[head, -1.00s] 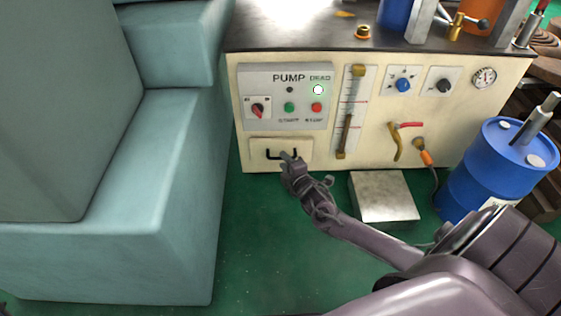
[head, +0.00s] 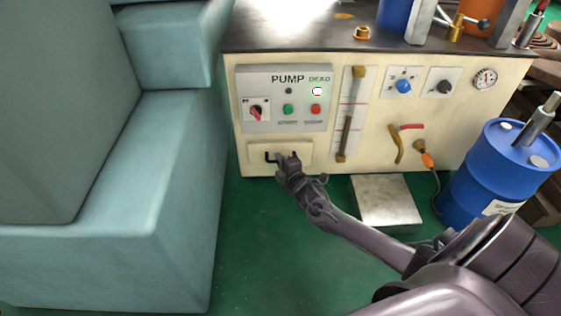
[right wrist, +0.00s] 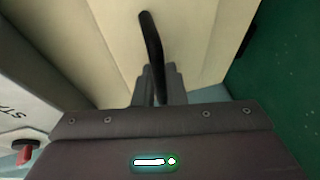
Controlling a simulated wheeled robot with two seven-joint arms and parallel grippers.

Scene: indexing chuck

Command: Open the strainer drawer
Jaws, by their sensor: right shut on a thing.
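The strainer drawer is a cream panel (head: 256,148) low on the left of the pump unit's front, below the PUMP control panel. Its black bar handle (head: 268,157) is partly hidden by my right gripper (head: 283,160). No gap around the drawer front can be made out. In the right wrist view the black handle (right wrist: 150,35) runs down between the grey fingers (right wrist: 157,88), which are shut on it. The cream drawer face lies behind it. My left gripper is not in view.
A teal block (head: 165,200) stands close on the left. A metal box (head: 385,203) sits on the green floor right of my forearm, with a blue drum (head: 490,175) further right. The floor (head: 265,240) below the drawer is clear.

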